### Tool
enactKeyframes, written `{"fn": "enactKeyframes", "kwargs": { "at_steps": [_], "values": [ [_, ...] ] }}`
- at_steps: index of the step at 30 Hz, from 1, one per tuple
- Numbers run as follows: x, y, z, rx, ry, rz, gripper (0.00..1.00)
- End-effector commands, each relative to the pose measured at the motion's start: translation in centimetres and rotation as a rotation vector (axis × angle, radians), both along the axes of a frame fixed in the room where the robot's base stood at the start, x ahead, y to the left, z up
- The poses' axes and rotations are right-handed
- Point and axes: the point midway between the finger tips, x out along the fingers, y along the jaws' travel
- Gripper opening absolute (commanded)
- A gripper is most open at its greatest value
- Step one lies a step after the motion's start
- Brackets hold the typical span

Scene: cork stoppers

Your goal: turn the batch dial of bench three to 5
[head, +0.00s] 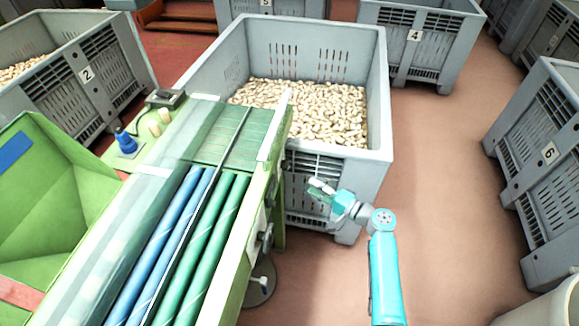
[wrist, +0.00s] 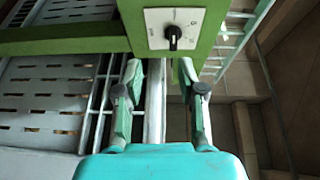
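The batch dial (wrist: 173,36) is a black knob on a pale square plate, set on a green panel at the top of the wrist view. Its bar looks roughly upright; the marks around it are too small to read. My gripper (wrist: 160,75) is open and empty, its two fingers apart just below the dial and not touching it. In the head view my gripper (head: 322,190) is beside the right side of the green bench (head: 230,270). I cannot make out the dial plate in that view, and no bench number is readable.
A grey crate of corks (head: 375,170) stands close behind my gripper. Crates marked 2 (head: 85,75), 4 (head: 415,36) and 6 (head: 549,154) stand around. Dark knobs (head: 265,235) jut from the bench side.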

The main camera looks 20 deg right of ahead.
Motion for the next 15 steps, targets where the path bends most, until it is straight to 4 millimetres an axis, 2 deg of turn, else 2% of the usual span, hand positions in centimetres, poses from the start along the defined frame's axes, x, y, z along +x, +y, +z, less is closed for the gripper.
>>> {"fn": "enactKeyframes", "kwargs": {
  "at_steps": [3, 7, 11, 15],
  "values": [
    [0.9, -0.7, 1.3, 0.028, -0.022, 0.017, 0.4],
    [1.5, -0.6, 1.7, 0.036, -0.028, 0.024, 0.4],
    [2.6, 0.3, 1.7, 0.036, -0.028, 0.026, 0.4],
    [4.5, 1.8, 1.7, 0.036, -0.027, 0.026, 0.4]
  ]
}}
